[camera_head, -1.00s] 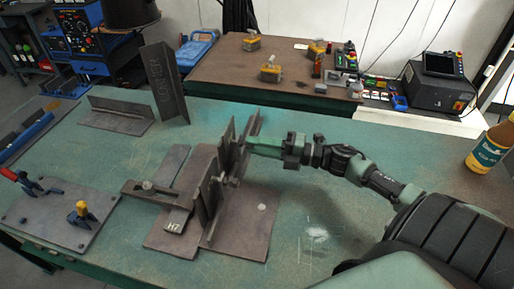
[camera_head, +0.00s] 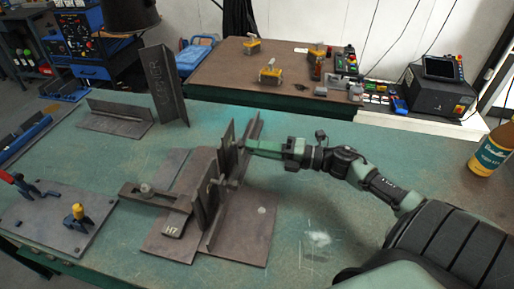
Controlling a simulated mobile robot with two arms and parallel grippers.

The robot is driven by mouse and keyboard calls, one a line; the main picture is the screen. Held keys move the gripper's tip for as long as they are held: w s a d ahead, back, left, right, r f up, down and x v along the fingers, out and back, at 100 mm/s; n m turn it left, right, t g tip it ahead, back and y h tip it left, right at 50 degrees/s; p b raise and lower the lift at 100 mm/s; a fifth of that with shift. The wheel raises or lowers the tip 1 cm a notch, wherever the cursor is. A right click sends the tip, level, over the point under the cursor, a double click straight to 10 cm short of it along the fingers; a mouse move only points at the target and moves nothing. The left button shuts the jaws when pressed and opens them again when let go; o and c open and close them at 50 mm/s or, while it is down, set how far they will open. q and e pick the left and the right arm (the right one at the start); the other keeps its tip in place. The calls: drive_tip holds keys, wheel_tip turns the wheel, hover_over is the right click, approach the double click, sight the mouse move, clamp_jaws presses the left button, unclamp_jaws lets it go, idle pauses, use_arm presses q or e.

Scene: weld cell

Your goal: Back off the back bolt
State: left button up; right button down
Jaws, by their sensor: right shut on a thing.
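The steel fixture with the H7 tag stands on the green table, its base plate (camera_head: 240,245) flat and several upright plates (camera_head: 208,190) on it. My right gripper (camera_head: 247,146) reaches in from the right, level with the top of the rear upright plates. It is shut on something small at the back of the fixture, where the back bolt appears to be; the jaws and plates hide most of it. Another bolt (camera_head: 146,188) sits on the slotted clamp bar (camera_head: 160,198) at the front left. My left gripper is not in view.
A loose angle bracket (camera_head: 115,118) and a tall angle piece (camera_head: 165,85) stand behind the fixture. A plate with clamps (camera_head: 55,222) lies at the left. A bottle (camera_head: 491,152) stands at the right edge. The table right of the fixture is clear.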

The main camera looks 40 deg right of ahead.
drive_tip(key=c, duration=1.2)
unclamp_jaws()
drive_tip(key=shift+o, duration=0.2)
drive_tip(key=v, duration=0.8)
drive_tip(key=shift+b, duration=0.45)
